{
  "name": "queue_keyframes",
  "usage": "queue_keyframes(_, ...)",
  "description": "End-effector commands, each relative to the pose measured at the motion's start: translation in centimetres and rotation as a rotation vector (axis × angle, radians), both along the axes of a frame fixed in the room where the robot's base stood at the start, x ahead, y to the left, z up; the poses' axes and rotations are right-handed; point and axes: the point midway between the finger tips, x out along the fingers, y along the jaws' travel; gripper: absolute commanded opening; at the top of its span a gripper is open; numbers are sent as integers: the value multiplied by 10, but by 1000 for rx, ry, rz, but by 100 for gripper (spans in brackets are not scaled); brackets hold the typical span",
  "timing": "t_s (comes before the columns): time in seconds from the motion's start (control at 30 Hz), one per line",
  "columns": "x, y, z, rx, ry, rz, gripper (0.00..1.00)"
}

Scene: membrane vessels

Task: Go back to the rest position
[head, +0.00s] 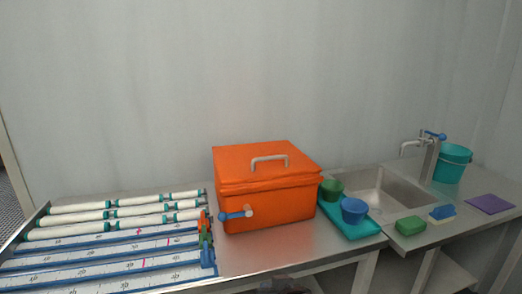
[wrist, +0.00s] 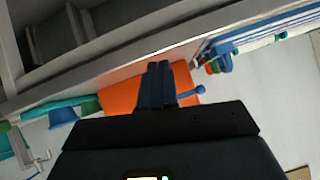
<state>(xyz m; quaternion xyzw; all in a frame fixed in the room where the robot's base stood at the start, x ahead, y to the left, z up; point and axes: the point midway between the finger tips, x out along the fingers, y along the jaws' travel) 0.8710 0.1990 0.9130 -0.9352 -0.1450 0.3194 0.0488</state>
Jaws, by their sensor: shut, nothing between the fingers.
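My gripper (wrist: 158,68) shows in the wrist view with its two dark fingers together and nothing between them. It is in front of the counter's front edge (wrist: 150,52), apart from the things on the counter. Behind the fingers is the orange lidded box (wrist: 122,98), partly hidden by them. In the head view the orange box (head: 268,205) stands closed on the metal counter, with a grey handle on its lid and a blue-handled tap (head: 236,215) on its front. A small dark shape shows at the bottom edge of the head view; I cannot tell which part it is.
White tubes with teal bands (head: 115,213) and blue-edged scale boards (head: 100,250) lie at left. A teal tray (head: 350,225) holds green and blue cups. A sink (head: 385,190), teal bucket (head: 453,165), green block (head: 410,225) and purple sheet (head: 490,204) are at right.

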Motion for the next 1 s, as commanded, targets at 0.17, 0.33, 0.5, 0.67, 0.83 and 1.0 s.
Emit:
queue_keyframes(0.17, -61, -33, -40, 23, -36, -42, 0)
queue_keyframes(0.33, -121, -64, -61, 32, -81, -84, 0)
queue_keyframes(0.5, -183, -94, -68, 28, -129, -128, 0)
queue_keyframes(0.67, -241, -121, -63, 14, -173, -169, 0)
queue_keyframes(0.83, -301, -147, -45, -12, -223, -208, 0)
queue_keyframes(1.0, -357, -168, -16, -47, -272, -239, 0)
